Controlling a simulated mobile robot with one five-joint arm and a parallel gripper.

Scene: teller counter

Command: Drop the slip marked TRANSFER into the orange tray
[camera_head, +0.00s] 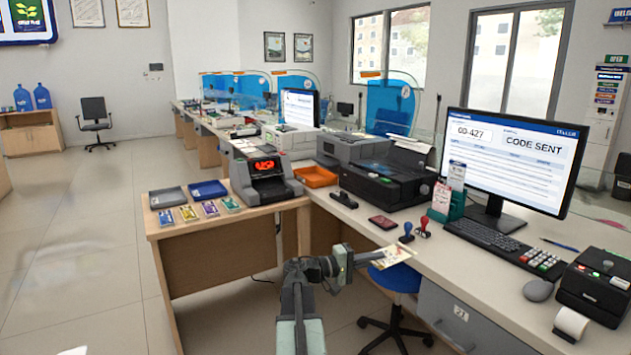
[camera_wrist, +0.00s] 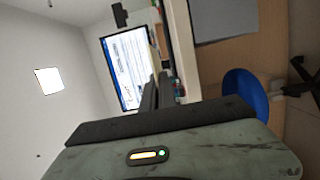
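My gripper (camera_head: 376,259) is stretched out to the right, just off the front edge of the counter. Its fingers (camera_wrist: 158,92) are close together on a pale paper slip (camera_head: 397,254), which sticks out beyond the fingertips. In the wrist view the slip shows only as a thin strip, nearly edge-on. Its marking is too small to read. The orange tray (camera_head: 316,177) lies at the back corner of the counter, left of the black printer, well away from my gripper. It looks empty.
A green holder (camera_head: 447,206) with slips stands before the monitor (camera_head: 511,148). A black printer (camera_head: 386,171) stands right of the tray. A blue stool (camera_head: 396,279) is below my gripper.

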